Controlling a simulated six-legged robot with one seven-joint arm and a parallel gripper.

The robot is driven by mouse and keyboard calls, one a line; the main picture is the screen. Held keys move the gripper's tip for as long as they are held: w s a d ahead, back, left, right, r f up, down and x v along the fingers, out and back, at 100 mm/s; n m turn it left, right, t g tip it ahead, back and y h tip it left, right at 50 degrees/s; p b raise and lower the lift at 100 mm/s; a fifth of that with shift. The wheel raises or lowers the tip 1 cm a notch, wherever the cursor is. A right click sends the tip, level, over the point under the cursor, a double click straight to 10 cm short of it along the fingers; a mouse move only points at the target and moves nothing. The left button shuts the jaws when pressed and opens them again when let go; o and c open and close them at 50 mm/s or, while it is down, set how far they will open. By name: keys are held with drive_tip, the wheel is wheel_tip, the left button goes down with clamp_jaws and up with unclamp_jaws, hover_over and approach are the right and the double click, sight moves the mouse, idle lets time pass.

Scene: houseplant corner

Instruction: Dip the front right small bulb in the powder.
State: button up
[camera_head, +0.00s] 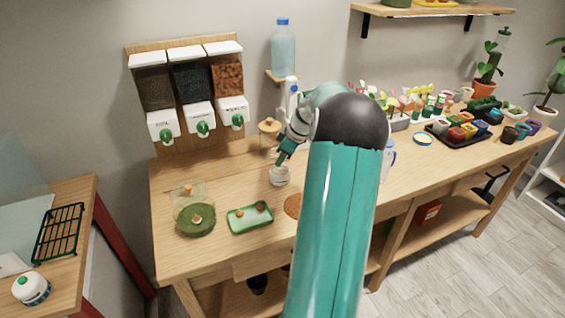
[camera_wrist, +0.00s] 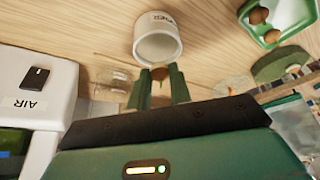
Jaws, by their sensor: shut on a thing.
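My gripper (camera_head: 283,160) points down at the white powder cup (camera_head: 279,180) on the wooden bench. In the wrist view its two green fingers (camera_wrist: 159,88) are shut on a small brown bulb (camera_wrist: 159,73).
A round green mossy pad (camera_head: 196,226) with a bulb on it and a clear container (camera_head: 183,197) stand left of the tray. A lidded jar (camera_head: 269,134) stands behind the cup. Three dispensers (camera_head: 190,85) hang on the wall.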

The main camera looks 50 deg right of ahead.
drive_tip(key=shift+r, duration=1.75)
